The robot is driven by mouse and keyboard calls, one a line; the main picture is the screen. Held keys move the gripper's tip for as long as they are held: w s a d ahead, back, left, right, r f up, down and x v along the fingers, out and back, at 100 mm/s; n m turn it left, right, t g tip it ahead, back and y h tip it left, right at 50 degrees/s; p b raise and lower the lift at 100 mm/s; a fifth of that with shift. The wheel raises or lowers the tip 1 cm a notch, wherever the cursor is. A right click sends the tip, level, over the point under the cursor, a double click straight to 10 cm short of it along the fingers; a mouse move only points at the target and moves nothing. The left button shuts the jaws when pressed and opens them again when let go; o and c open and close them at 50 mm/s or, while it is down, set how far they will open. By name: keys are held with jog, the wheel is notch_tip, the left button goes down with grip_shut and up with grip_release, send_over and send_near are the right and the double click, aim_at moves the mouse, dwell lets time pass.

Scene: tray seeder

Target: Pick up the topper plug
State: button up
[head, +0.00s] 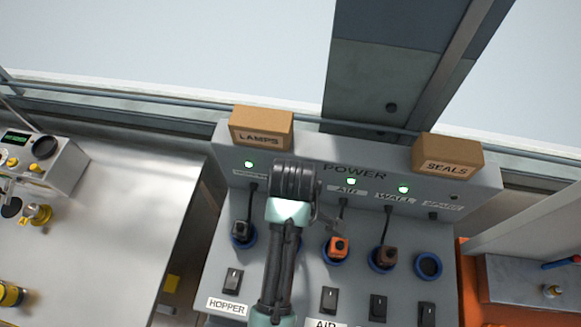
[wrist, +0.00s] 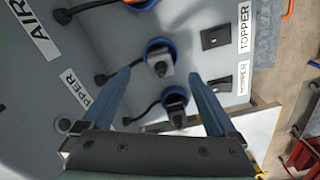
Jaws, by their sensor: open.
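The topper plug (wrist: 160,66) is a small grey-and-black block seated in a blue ring socket on the grey panel, with a black cable running to the left. It lies in line with the TOPPER switch (wrist: 216,38) in the wrist view. My gripper (wrist: 158,76) is open, and its two blue fingers point at the panel with the plug appearing between their tips. I cannot tell whether either finger touches it; nothing is held. In the head view my arm hides the topper plug and my fingers.
The black hopper plug (head: 241,232) stands left of my arm. The orange plug (head: 338,246) and brown plug (head: 386,256) stand to its right, then an empty blue socket (head: 428,265). A LAMPS box (head: 262,131) and SEALS box (head: 447,154) sit on the panel top.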

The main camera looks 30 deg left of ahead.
notch_tip(320, 180, down, 3)
jog(key=shift+r, duration=0.1)
notch_tip(320, 180, down, 4)
jog(key=shift+s+a+r+p, duration=0.1)
jog(key=shift+a+p, duration=0.05)
jog(key=shift+p, duration=0.55)
jog(key=shift+f, duration=0.7)
jog(key=shift+c, duration=0.2)
grip_shut()
